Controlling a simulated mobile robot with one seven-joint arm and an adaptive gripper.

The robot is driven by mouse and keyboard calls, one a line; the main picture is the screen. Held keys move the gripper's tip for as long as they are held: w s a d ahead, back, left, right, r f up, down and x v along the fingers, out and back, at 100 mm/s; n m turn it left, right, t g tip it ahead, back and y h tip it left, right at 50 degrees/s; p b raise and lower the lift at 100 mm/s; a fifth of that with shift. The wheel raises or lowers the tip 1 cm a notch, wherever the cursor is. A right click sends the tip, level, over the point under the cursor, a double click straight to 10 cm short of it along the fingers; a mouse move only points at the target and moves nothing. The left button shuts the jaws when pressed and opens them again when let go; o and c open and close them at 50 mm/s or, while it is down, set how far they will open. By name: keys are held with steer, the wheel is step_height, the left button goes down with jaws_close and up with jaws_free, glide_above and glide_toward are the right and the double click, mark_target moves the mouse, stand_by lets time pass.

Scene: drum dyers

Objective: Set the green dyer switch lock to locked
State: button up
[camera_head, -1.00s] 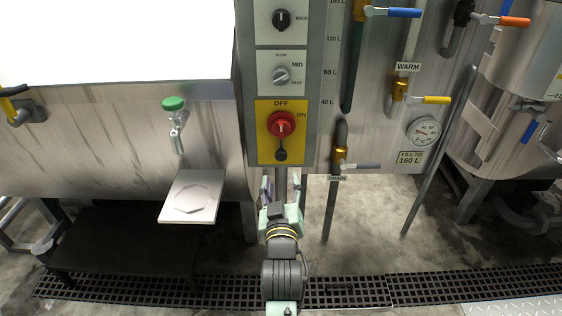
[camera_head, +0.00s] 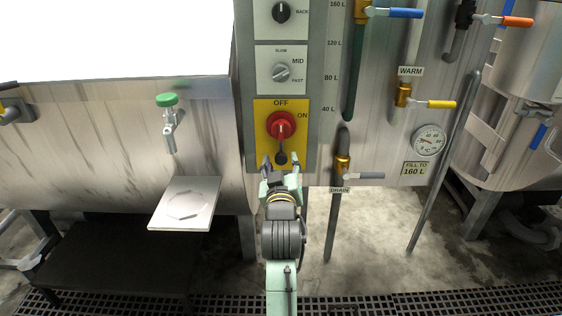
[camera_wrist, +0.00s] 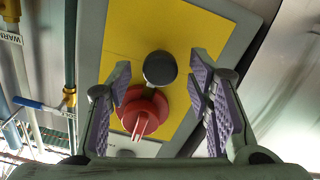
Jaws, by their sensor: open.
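The red rotary switch (camera_head: 281,125) sits on a yellow plate (camera_head: 262,150) marked OFF and ON, on a grey control panel. A dark round knob-like part (camera_head: 281,157), perhaps the lock, sits just below the switch. In the wrist view this dark part (camera_wrist: 160,68) lies between my open fingers, and the red switch (camera_wrist: 143,112) is beside it. My gripper (camera_head: 280,163) is open just in front of the lower edge of the yellow plate. It also shows in the wrist view (camera_wrist: 164,95), with purple pads on both sides. I cannot tell whether it touches the dark part.
Above are two dial plates (camera_head: 280,72). A drain valve handle (camera_head: 370,175) and pipes stand to the right. A green-knobbed tap (camera_head: 167,100) and a small shelf (camera_head: 205,190) stick out at left.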

steer(key=shift+w, duration=0.5)
jaws_close()
stand_by(0.3)
